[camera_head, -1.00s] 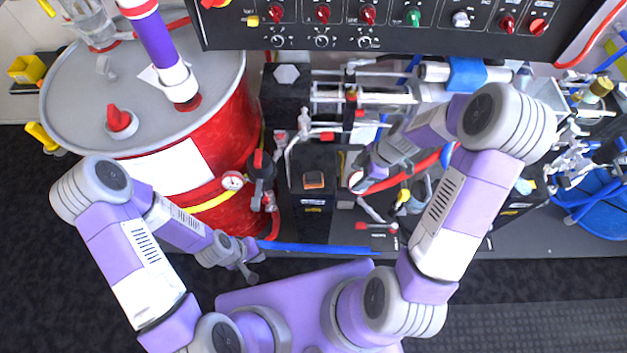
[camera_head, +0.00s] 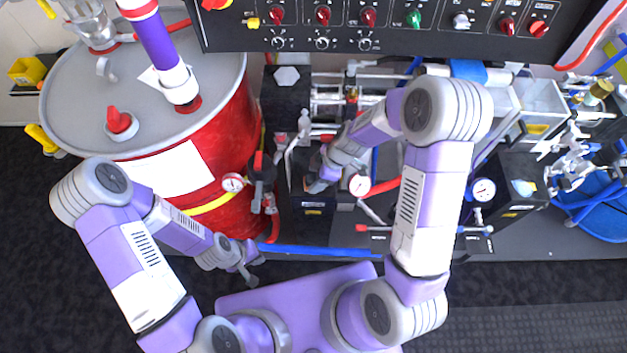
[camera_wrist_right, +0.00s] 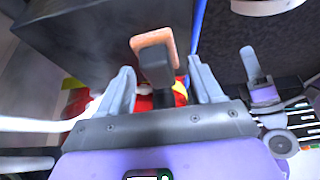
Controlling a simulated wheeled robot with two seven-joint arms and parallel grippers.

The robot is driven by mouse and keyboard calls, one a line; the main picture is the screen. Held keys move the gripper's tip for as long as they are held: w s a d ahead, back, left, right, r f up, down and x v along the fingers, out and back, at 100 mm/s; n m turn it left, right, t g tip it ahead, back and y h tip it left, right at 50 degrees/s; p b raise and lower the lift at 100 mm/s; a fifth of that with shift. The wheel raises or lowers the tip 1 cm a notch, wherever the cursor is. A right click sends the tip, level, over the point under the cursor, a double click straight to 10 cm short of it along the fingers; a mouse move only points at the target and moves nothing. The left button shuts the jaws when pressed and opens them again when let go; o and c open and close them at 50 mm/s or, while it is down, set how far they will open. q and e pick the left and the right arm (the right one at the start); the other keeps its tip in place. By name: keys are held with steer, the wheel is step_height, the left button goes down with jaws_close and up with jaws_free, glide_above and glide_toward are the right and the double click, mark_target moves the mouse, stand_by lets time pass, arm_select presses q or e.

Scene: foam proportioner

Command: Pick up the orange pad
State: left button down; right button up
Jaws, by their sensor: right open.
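The orange pad (camera_wrist_right: 150,38) shows in the right wrist view at the top end of a dark box, with a dark grey block standing out from it towards me. My right gripper (camera_wrist_right: 164,82) is open, and its two fingers lie either side of that block with gaps on both sides. In the head view my right gripper (camera_head: 317,181) is above the black box (camera_head: 312,208), and the pad is mostly hidden behind it. My left gripper (camera_head: 250,268) is low beside my base, away from the pad, too small to tell its jaws.
A red drum (camera_head: 215,140) stands to the left. A black control panel (camera_head: 400,25) spans the back. Gauges (camera_head: 484,190), pipes and red hoses crowd the right of the box. A blue bar (camera_head: 320,251) runs along the front edge.

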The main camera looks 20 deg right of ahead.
steer(key=shift+f, duration=0.25)
steer(key=c, duration=0.9)
steer(key=shift+d+r, duration=0.4)
steer(key=shift+r, duration=0.05)
steer(key=s+d+r+p, duration=0.1)
steer(key=s+d+r, duration=0.1)
steer(key=d, duration=0.4)
steer(key=s+d+r+p, duration=0.1)
steer(key=d+r, duration=0.4)
steer(key=d, duration=0.1)
steer(key=shift+s+d, duration=0.4)
